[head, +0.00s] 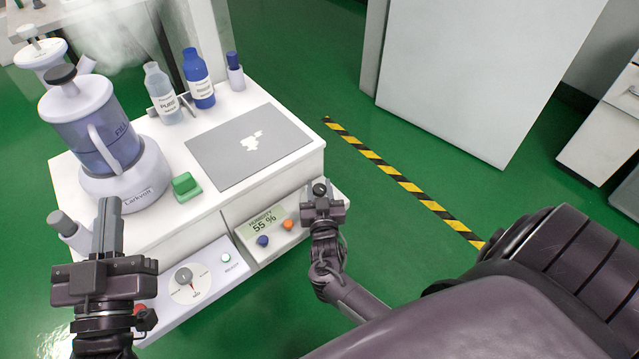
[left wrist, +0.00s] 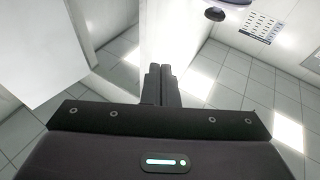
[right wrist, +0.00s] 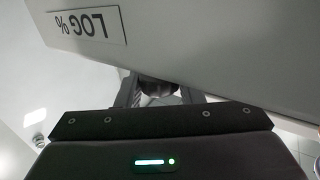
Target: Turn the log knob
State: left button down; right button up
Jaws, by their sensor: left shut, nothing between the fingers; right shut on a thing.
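The log knob (right wrist: 158,86) is a dark round knob on the pale panel beside the "LOG %" label (right wrist: 90,27) in the right wrist view. My right gripper (right wrist: 158,98) is shut around it, one finger on each side. In the head view the right gripper (head: 320,194) is at the right end of the white cabinet, and its fingers hide most of what they hold. My left gripper (head: 107,215) is shut and empty, pointing up over the cabinet's left front. Its closed fingers also show in the left wrist view (left wrist: 160,82).
A humidity panel (head: 266,224) reading 55 % has a blue and an orange knob. A dial (head: 188,281) is on the front panel to its left. A blender-like device (head: 100,135), a green block (head: 186,187), bottles (head: 198,80) and a grey mat (head: 215,150) stand or lie on top.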

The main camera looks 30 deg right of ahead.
aim_at(320, 195)
pick_arm(q)
jog(key=shift+s+a+r, duration=0.1)
jog(key=shift+r, duration=0.45)
pick_arm(e)
jog(key=shift+f+m+g+h, duration=0.1)
jog(key=shift+m+g+h, duration=0.3)
jog(key=shift+h, duration=0.1)
pick_arm(q)
jog(key=shift+r+t, duration=0.1)
jog(key=shift+t, duration=0.2)
pick_arm(e)
jog(key=o, duration=0.9)
jog(key=shift+o, duration=0.2)
jog(key=shift+s+a, duration=0.15)
jog(key=shift+s, duration=0.05)
jog(key=p+v, duration=0.1)
jog(key=v, duration=0.6)
jog(key=shift+p, duration=0.35)
pick_arm(q)
notch_tip(320, 195, down, 14)
jog(key=s+g+y, duration=0.1)
jog(key=g+y, duration=0.1)
jog(key=g, duration=0.4)
jog(key=shift+s+d+g, duration=0.15)
jog(key=shift+d+g, duration=0.2)
jog(key=shift+g, duration=0.05)
pick_arm(e)
jog(key=shift+s+a, duration=0.1)
jog(key=shift+s, duration=0.05)
